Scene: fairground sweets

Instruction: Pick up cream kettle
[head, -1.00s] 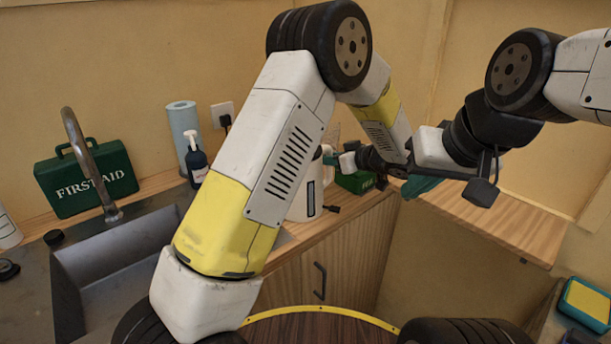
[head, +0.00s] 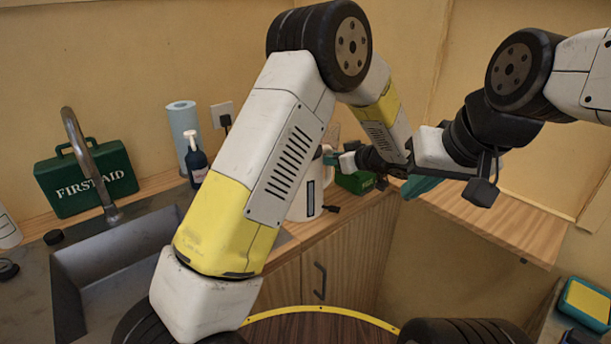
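The cream kettle (head: 304,203) stands on the wooden counter, behind my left arm. Its left side and much of its top are hidden by the arm; a dark level window and part of its lower right side show. My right gripper (head: 421,186) is over the counter, right of the kettle, with a teal finger showing below the wrist. Another teal finger piece shows just above right of the kettle; I cannot tell whether it touches. My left gripper is mostly hidden behind the arm links. The opening of neither gripper can be made out.
A green box (head: 355,182) sits right of the kettle. A soap bottle (head: 196,162), paper roll (head: 183,130) and first aid case (head: 87,180) stand behind the sink (head: 120,262). A wooden shelf (head: 490,222) is at right. A yellow sponge (head: 588,301) lies lower right.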

